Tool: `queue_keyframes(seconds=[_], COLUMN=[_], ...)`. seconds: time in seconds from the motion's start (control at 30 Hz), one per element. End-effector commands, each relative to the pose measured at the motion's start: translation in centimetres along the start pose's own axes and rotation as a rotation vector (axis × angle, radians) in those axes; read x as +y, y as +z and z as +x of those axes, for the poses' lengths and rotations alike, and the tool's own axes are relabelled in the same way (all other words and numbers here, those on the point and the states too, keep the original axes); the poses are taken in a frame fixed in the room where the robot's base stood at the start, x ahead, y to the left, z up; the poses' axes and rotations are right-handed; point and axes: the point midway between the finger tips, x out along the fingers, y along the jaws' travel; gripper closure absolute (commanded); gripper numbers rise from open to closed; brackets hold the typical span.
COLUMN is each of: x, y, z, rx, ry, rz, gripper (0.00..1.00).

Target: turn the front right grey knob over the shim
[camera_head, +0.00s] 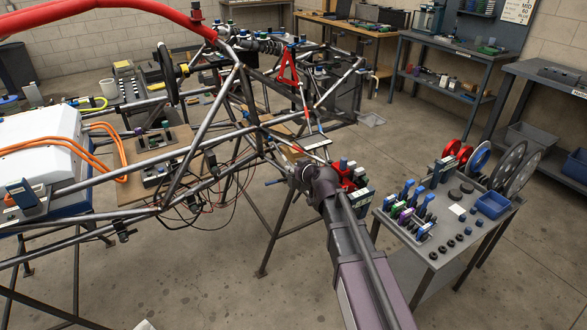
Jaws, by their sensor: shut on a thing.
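My gripper (300,174) is at the chassis's near right end, beside the lower tubes. It points away from the camera, and my own wrist covers most of it. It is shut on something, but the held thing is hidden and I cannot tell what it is. The tube chassis (238,100) stands on trestle legs across the left and middle. I cannot make out the front right grey knob or the shim; that spot lies behind my wrist.
A grey cart (442,268) stands close to the right of my arm, with blue- and purple-topped parts, discs and a blue bin (493,205). Red and green parts (348,172) sit just right of my wrist. Loose cables (205,200) hang under the chassis. Floor is open behind the cart.

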Motion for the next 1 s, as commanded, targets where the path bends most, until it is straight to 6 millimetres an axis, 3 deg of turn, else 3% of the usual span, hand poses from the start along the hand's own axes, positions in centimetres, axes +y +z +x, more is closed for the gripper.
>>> queue_keyframes(seconds=[0.67,0.7,0.8,1.0], x=[-0.1,-0.1,-0.09,-0.05], y=[0.11,0.11,0.1,0.06], z=[-0.01,-0.01,-0.01,0.0], rx=[-0.004,-0.004,-0.003,-0.002], ry=[-0.032,-0.032,-0.032,-0.031], rz=[-0.014,-0.014,-0.014,-0.013], gripper=[1.0,0.62,0.32,0.32])
